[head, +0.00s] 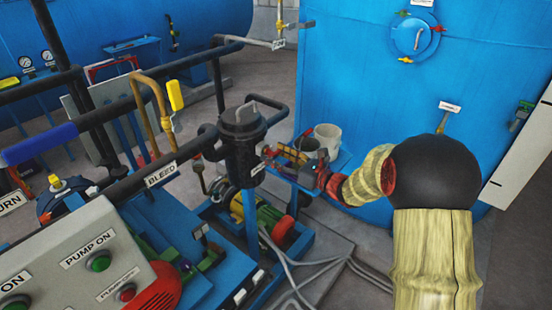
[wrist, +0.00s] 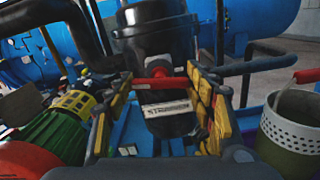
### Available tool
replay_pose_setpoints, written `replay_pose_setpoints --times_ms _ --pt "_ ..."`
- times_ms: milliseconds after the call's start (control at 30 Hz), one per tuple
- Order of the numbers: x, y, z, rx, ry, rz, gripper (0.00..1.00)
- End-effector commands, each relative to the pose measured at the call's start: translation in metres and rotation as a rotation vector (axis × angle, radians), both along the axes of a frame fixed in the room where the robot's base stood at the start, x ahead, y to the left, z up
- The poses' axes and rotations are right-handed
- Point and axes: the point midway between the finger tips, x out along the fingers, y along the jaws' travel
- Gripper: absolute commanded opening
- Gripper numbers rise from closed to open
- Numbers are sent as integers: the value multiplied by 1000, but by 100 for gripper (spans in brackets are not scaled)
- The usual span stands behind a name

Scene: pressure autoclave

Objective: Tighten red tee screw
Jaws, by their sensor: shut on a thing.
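A red tee-shaped handle (wrist: 160,82) sticks out from the front of the upright black vessel (wrist: 155,30), above a white label. My gripper (wrist: 163,92) is shut on this handle, with one yellow-padded finger at each end of its crossbar. In the head view my gripper (head: 287,157) reaches left to the black vessel (head: 243,140) and hides most of the handle. A round blue hatch (head: 412,36) on the big tank carries small tee screws, among them a red one (head: 440,28), far from my gripper.
A pale perforated bucket (head: 328,137) stands close behind my gripper, and on the right in the wrist view (wrist: 293,125). Black pipes (head: 110,110) and a yellow-handled valve (head: 175,95) lie left of the vessel. A green motor (wrist: 58,135) is low left. Hoses cross the floor.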

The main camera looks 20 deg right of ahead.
Motion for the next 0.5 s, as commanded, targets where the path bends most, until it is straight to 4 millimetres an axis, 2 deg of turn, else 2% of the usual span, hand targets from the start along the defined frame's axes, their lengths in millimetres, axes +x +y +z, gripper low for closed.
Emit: replay_pose_setpoints --times_ms 500 --pt "1 -1 -1 383 276 -1 29"
